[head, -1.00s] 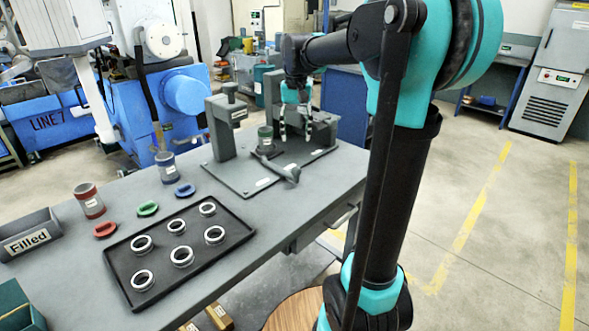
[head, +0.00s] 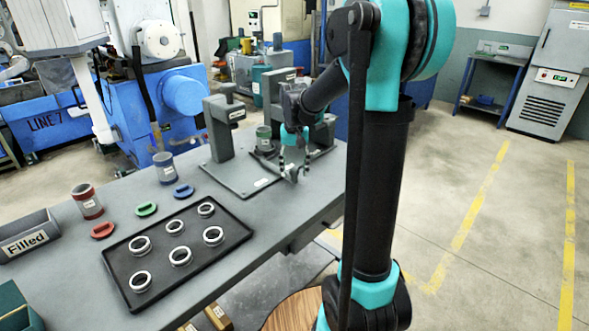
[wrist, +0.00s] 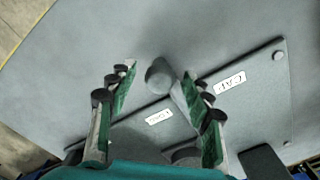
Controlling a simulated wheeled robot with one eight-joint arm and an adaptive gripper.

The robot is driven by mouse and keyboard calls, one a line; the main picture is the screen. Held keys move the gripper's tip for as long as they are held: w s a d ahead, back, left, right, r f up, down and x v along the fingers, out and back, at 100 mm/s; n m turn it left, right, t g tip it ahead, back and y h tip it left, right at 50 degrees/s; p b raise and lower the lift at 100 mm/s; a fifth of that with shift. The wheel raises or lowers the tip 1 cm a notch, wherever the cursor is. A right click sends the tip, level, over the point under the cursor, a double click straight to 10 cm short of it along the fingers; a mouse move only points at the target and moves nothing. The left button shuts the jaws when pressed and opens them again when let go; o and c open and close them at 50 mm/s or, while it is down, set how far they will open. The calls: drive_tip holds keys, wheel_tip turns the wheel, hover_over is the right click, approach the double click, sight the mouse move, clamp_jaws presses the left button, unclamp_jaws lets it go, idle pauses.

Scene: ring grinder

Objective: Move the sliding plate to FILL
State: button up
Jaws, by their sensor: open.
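The fixture's grey base plate (head: 235,180) lies on the bench. The dark sliding plate (head: 262,157) sits on it between two posts, bearing a green-banded jar (head: 263,138). Its handle (head: 289,175) points toward the bench's front edge. My gripper (head: 293,166) is open and points down at the handle. In the wrist view, the handle's rounded grey end (wrist: 158,75) shows between the two open fingertips (wrist: 157,79), with a gap on either side; contact is not visible. A label reading CAP (wrist: 229,82) lies to the right; a second label (wrist: 158,118) is too blurred to read.
Left post (head: 226,125) and right post stand beside the plate. A Filled bin (head: 28,238) stands at far left. The front bench strip is clear.

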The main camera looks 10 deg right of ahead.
drive_tip(key=shift+c, duration=0.3)
clamp_jaws()
drive_tip(key=w+d, duration=0.3)
drive_tip(key=d, duration=0.1)
drive_tip(key=w+d, duration=0.3)
drive_tip(key=d, duration=0.1)
drive_tip(key=w+d, duration=0.3)
drive_tip(key=d, duration=0.2)
drive_tip(key=shift+w, duration=0.15)
drive_tip(key=shift+o, duration=0.3)
unclamp_jaws()
drive_tip(key=shift+r, duration=0.1)
wheel_tip(320, 180, up, 12)
idle(0.4)
